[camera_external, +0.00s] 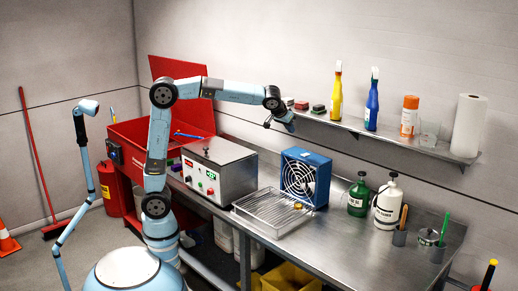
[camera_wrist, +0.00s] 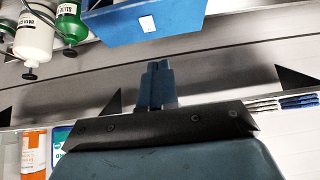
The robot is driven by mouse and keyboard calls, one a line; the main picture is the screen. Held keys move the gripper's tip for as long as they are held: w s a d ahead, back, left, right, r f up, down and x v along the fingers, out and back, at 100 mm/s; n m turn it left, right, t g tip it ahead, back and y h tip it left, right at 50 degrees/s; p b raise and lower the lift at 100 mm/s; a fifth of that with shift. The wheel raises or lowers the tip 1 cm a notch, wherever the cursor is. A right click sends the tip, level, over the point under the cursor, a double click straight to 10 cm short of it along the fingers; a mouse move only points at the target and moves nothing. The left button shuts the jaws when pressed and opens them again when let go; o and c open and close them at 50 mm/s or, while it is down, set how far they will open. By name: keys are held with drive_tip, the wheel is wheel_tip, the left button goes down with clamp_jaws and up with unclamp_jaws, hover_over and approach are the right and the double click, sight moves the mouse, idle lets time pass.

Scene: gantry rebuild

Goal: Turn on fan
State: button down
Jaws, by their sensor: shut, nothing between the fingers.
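The fan (camera_external: 318,172) is a blue box with a round white grille on its front, standing on the steel workbench. A small brownish spot shows at the right of its grille; I cannot tell if it is a switch. In the wrist view the blue fan (camera_wrist: 180,14) is at the top, with a small white rectangle on its face. My gripper (camera_external: 267,123) is in the air above and left of the fan, near the wall shelf. In the wrist view my gripper (camera_wrist: 157,66) shows its fingers together, apart from the fan and empty.
A wire tray (camera_external: 272,214) lies in front of the fan, with a metal control box (camera_external: 232,172) to its left. Green (camera_external: 358,195) and white (camera_external: 388,203) bottles stand right of the fan. The wall shelf (camera_external: 400,143) holds spray bottles and a paper roll.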

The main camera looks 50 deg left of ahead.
drive_tip(key=shift+w+d+f, duration=0.1)
drive_tip(key=shift+w+d, duration=0.1)
drive_tip(key=shift+d, duration=0.35)
drive_tip(key=shift+w+d, duration=0.15)
drive_tip(key=shift+d, duration=0.4)
approach(306, 154)
drive_tip(key=w, duration=0.2)
drive_tip(key=shift+w+f, duration=0.35)
wheel_tip(306, 154, down, 3)
drive_tip(key=shift+s, duration=0.15)
drive_tip(key=shift+f, duration=0.5)
